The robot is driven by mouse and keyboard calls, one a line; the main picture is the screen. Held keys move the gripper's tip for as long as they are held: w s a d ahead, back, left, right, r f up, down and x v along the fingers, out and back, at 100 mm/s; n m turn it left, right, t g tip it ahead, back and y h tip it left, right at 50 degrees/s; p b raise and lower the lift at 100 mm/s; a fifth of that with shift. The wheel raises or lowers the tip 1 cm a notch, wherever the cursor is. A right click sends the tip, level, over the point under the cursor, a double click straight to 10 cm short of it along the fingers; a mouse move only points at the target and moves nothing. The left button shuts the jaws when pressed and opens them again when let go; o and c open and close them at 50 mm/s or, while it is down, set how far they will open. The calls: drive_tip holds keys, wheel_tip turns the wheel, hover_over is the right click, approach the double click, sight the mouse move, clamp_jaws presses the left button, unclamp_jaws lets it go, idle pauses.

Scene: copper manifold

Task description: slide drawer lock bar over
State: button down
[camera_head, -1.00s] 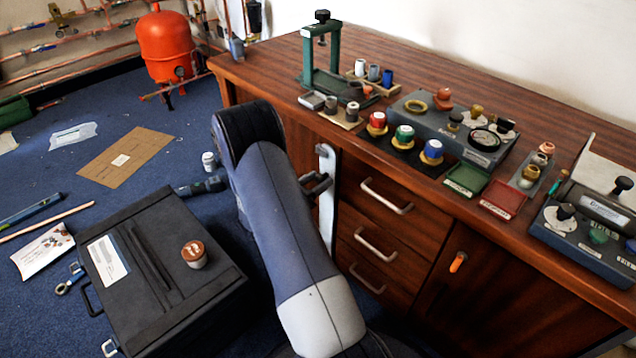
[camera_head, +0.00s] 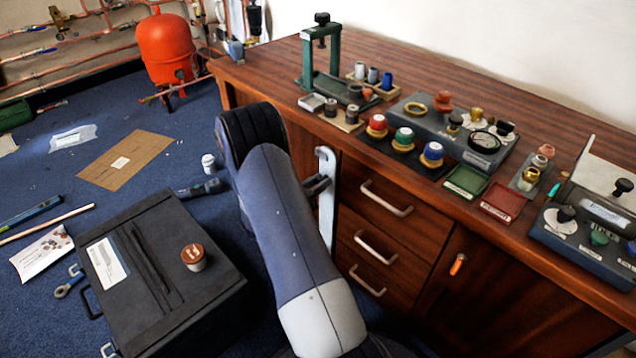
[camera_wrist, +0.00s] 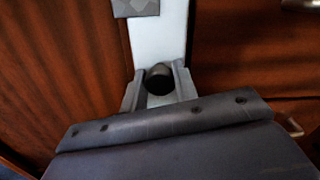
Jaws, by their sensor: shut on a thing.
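The lock bar (camera_head: 327,215) is a pale upright strip on the cabinet front, just left of the drawers (camera_head: 392,225). It also shows in the wrist view as a white strip (camera_wrist: 160,45). My gripper (camera_head: 318,184) is at the bar's upper part, partly hidden behind my arm in the head view. In the wrist view my gripper (camera_wrist: 158,84) has its fingers on both sides of a dark rounded knob (camera_wrist: 159,74) on the bar, shut on it. The bar's lower end is hidden in the wrist view.
The drawer handles (camera_head: 387,198) stick out right of the bar. A dark case (camera_head: 150,275) stands on the floor to the left. The bench top (camera_head: 445,75) carries several fittings and gauges.

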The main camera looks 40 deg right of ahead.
drive_tip(key=shift+s+d, duration=0.15)
drive_tip(key=shift+s, duration=1.85)
drive_tip(key=c, duration=1.1)
unclamp_jaws()
drive_tip(key=a+p, duration=0.2)
drive_tip(key=a, duration=0.8)
drive_tip(key=shift+s+a+p, duration=0.3)
drive_tip(key=shift+s+a, duration=0.1)
drive_tip(key=shift+s, duration=0.05)
